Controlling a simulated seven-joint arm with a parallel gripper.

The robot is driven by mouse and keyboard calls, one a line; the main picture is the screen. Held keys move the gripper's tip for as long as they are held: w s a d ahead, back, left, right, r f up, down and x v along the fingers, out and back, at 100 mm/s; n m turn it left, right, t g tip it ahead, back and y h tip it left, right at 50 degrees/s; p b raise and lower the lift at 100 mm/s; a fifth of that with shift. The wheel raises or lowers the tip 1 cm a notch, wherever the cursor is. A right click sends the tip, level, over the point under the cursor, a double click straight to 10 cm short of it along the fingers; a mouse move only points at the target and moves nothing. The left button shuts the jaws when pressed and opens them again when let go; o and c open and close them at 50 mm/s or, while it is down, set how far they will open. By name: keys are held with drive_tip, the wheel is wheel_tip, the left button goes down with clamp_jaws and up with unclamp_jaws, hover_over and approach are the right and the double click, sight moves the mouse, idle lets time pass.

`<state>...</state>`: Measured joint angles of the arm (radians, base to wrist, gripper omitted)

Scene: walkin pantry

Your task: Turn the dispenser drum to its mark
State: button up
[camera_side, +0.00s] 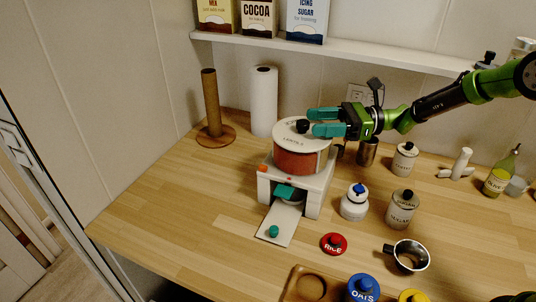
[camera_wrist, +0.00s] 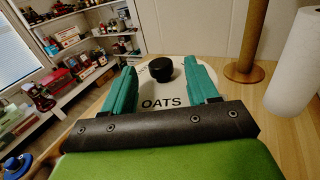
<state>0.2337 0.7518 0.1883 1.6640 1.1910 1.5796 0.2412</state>
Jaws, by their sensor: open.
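The dispenser drum (camera_side: 300,162) is red-brown with a white lid (camera_side: 290,138) and a black knob (camera_side: 302,126). It sits on a white dispenser stand (camera_side: 313,200) with an orange patch (camera_side: 262,168) on its left corner. In the wrist view the lid (camera_wrist: 150,90) reads OATS, and the knob (camera_wrist: 160,68) shows between the fingertips. My gripper (camera_side: 311,122) is open, its teal fingers reaching over the lid from the right. Both fingers (camera_wrist: 160,76) look apart from the knob; their height over the lid is hard to tell. I cannot make out the drum's mark.
A teal-knobbed chute plate (camera_side: 283,222) extends in front of the stand. A white jar (camera_side: 354,202), a sugar canister (camera_side: 401,208), a red RICE lid (camera_side: 334,243) and a metal cup (camera_side: 408,256) stand to the right. A paper roll (camera_side: 264,100) stands behind. The left counter is clear.

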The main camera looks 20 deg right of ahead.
drive_tip(key=shift+x, duration=0.95)
clamp_jaws()
